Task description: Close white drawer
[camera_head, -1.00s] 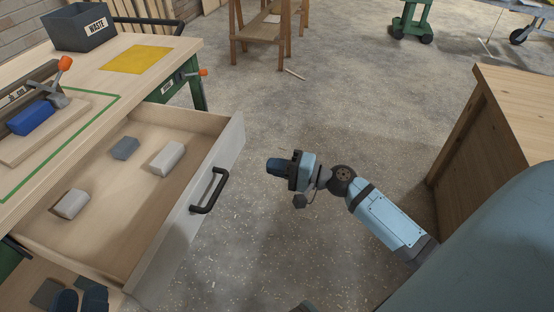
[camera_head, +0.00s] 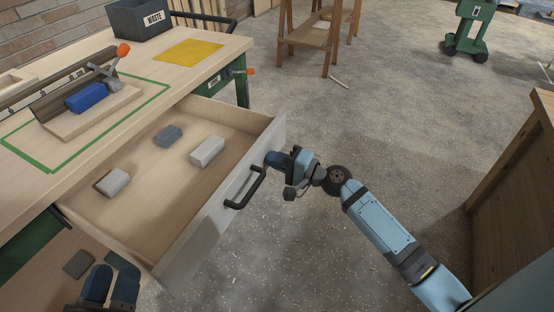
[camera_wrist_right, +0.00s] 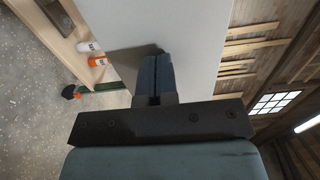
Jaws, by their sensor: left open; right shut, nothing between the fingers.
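The white drawer (camera_head: 190,245) is pulled out from under the workbench, with a black handle (camera_head: 246,188) on its front panel. Inside it lie a dark grey block (camera_head: 168,134) and two light grey blocks (camera_head: 207,151) (camera_head: 112,182). My right gripper (camera_head: 272,159) is shut and empty, its fingertips at the drawer's front panel just beyond the handle. In the right wrist view, its shut fingers (camera_wrist_right: 153,72) point at the pale panel; I cannot tell whether they touch. My left gripper (camera_head: 110,285) is at the lower left, near the drawer's near corner, with its fingers apart.
The workbench (camera_head: 205,82) carries a grey waste bin (camera_head: 141,20), a yellow sheet (camera_head: 188,50) and a blue block (camera_head: 86,97) at a clamp. A wooden cabinet (camera_head: 515,175) stands at the right. The floor (camera_head: 380,120) between is clear.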

